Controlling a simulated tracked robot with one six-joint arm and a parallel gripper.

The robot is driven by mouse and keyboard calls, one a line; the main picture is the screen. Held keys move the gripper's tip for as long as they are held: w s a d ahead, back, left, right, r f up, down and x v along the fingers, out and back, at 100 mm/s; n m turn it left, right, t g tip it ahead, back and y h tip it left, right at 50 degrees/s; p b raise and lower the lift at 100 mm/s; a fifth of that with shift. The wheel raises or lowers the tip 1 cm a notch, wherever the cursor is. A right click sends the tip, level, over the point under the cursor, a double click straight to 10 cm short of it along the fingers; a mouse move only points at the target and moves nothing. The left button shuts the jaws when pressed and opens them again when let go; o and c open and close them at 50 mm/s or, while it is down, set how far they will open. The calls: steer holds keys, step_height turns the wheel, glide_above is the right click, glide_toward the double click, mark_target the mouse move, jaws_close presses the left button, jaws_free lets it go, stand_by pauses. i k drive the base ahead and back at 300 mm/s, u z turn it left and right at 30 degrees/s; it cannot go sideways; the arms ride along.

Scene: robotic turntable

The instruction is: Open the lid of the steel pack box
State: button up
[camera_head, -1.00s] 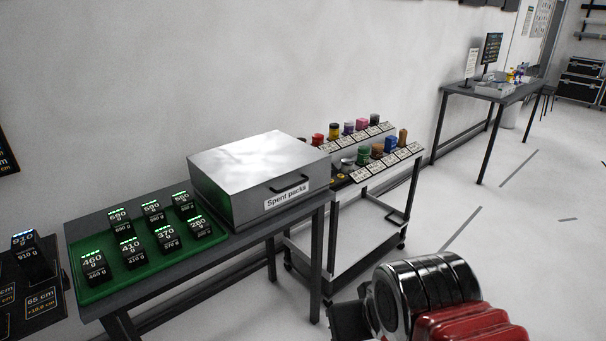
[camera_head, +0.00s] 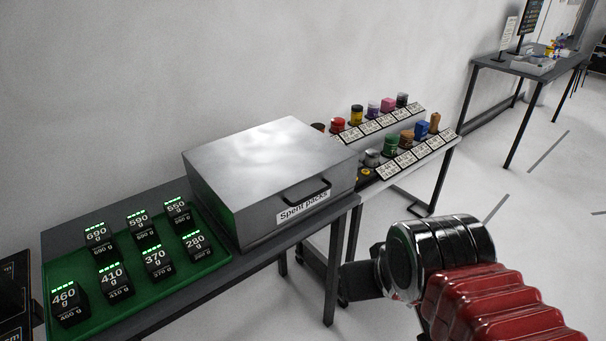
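The steel pack box (camera_head: 240,165) stands on a dark table, with its lid shut. A black handle (camera_head: 306,192) is on its front face, with a "Spent packs" label partly behind it. My arm, with a black joint and a red ribbed sleeve, shows at the lower right, to the right of the box and apart from it. A dark part at the arm's left end may belong to my gripper, but no fingertips can be made out.
A green tray (camera_head: 178,279) with several black weighed packs lies left of the box on the same table (camera_head: 262,262). A rack (camera_head: 428,157) of coloured items stands behind right. Another table (camera_head: 514,70) stands farther back. The floor at right is clear.

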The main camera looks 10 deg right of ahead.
mark_target(256, 181)
steer(key=u, duration=0.45)
steer(key=i, duration=0.85)
steer(key=u, duration=0.5)
